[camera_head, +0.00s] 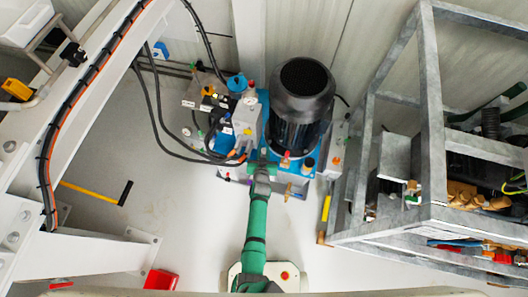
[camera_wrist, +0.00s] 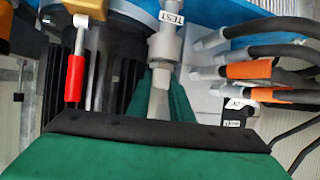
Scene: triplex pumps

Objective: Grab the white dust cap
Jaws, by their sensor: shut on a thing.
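My gripper (camera_wrist: 160,105) is at the front of the pump unit, and its green fingers show in the wrist view on both sides of a pale grey-white piece. This piece, which looks like the white dust cap (camera_wrist: 158,100), sits between the fingers, and they are shut on it. It is in line with a grey-white fitting (camera_wrist: 166,48) that has a TEST label above it. In the head view the end of my green arm (camera_head: 262,170) reaches the pump's blue base; the cap cannot be made out there.
A red-handled lever (camera_wrist: 75,78) is left of the fingers. Black hoses with orange sleeves (camera_wrist: 250,70) crowd the right. A dark motor (camera_head: 302,95) stands behind. A metal frame (camera_head: 432,110) is at right, a white beam (camera_head: 75,85) at left. Floor between is mostly open.

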